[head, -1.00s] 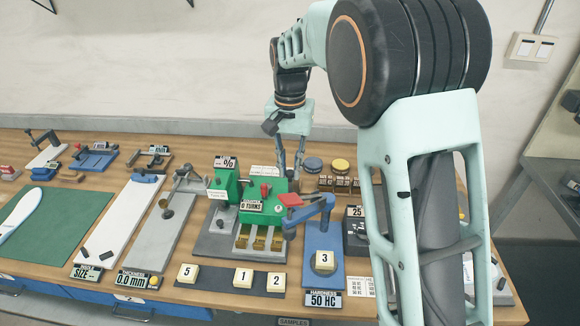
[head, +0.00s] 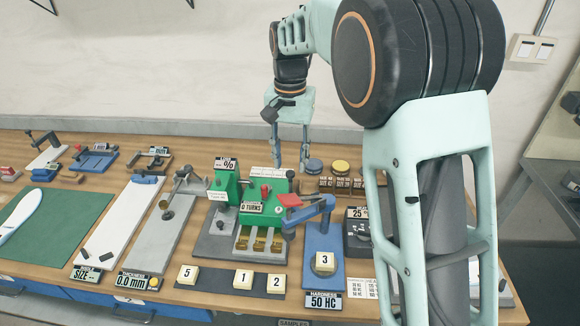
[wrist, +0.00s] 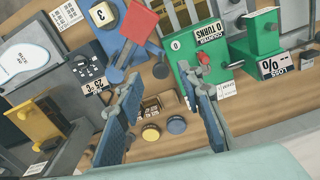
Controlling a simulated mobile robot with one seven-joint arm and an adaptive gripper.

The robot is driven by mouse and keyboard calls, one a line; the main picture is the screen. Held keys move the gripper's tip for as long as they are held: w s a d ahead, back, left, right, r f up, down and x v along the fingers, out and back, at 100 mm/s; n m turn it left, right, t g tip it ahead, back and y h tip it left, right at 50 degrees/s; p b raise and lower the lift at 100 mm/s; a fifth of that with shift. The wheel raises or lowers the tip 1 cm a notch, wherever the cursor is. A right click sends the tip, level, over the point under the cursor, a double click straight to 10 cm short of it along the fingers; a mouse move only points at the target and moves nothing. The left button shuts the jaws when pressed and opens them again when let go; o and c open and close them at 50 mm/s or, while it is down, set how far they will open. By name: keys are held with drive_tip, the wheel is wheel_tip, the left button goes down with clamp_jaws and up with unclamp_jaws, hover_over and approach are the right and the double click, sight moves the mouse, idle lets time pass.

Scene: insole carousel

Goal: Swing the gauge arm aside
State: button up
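A blue gauge stand (head: 322,238) labelled 50 HC stands right of the green machine. Its blue arm (head: 312,211) reaches left over the stand and carries a red plate (head: 288,201). The red plate also shows in the wrist view (wrist: 141,22), beyond my left finger. A grey gauge (head: 163,228) labelled 0.0 mm, with an arm of its own, stands left of the green machine. I cannot tell which one is the task's gauge. My gripper (head: 290,160) is open and empty, above the back of the bench behind the green machine; its fingers are wide apart in the wrist view (wrist: 163,90).
The green machine (head: 250,188) with a red knob stands close to the red plate. Blue and yellow round lids (head: 341,166) and small bins sit at the back. A 25-degree box (head: 356,235) stands right of the stand. Numbered blocks (head: 243,277) line the front.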

wheel_tip(320, 180, up, 9)
idle(0.5)
